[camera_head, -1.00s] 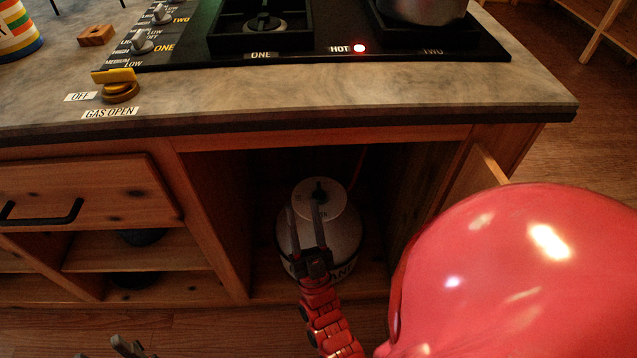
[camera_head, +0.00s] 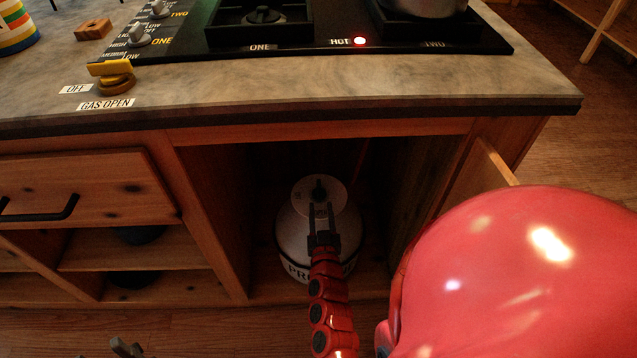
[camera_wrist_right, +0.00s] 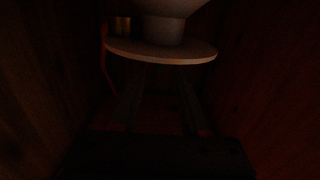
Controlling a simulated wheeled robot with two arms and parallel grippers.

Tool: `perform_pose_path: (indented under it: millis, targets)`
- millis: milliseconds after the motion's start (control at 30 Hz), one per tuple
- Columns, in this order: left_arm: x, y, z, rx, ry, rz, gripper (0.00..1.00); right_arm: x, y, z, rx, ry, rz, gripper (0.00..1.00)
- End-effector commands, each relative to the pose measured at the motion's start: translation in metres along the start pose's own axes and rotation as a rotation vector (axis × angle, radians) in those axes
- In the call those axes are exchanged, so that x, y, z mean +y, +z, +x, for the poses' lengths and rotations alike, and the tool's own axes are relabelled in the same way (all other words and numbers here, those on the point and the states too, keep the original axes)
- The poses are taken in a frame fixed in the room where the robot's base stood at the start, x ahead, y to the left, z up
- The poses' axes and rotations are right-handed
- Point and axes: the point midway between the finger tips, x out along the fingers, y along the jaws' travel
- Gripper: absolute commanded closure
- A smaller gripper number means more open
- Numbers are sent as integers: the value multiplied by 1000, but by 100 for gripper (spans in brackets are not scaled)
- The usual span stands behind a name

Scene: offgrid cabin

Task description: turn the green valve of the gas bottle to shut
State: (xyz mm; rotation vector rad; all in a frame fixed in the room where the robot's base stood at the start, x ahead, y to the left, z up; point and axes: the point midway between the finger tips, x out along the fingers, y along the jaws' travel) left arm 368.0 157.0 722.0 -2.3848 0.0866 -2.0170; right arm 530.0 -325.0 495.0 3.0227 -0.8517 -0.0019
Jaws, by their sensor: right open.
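The gas bottle (camera_head: 292,232) stands upright inside the open cupboard. It is pale grey, with a partly covered dark label. On its top is a pale marked disc (camera_head: 335,192) with a small dark valve knob (camera_head: 319,186); its green does not show in this light. My right gripper (camera_head: 321,208) is open, fingers pointing at the disc just in front of the knob. I cannot tell whether it touches. In the dark right wrist view, the disc edge (camera_wrist_right: 165,58) lies ahead of the faint fingers. The tips of my left gripper (camera_head: 126,347) show at the bottom left.
Cupboard side walls (camera_head: 212,205) stand close on both sides, with the open door (camera_head: 490,165) at the right. The counter edge (camera_head: 300,122) overhangs above. On top are the hob (camera_head: 350,50), its hot light lit, and a yellow gas lever (camera_head: 112,70). An orange hose (camera_wrist_right: 104,60) hangs behind.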

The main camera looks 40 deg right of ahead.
Motion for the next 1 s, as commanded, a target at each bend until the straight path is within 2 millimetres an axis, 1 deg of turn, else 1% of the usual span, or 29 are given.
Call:
perform_pose_path:
  millis: [33,200,400,600,900,967,1000]
  targets:
    - [0,1,-5,0,0,0,52,1,2,14,3,3,2,55]
    - [1,2,-13,0,0,0,52,1,0,55,5,2,2,55]
    - [1,3,-20,0,0,0,52,1,0,91,4,2,3,55]
    - [1,4,-22,0,0,0,52,0,0,107,2,1,1,55]
    - [1,4,-22,0,0,0,52,0,0,109,1,1,1,55]
    - [1,4,-22,0,0,0,52,0,0,109,1,1,1,64]
    - [1,4,-22,0,0,0,52,0,0,109,1,1,1,71]
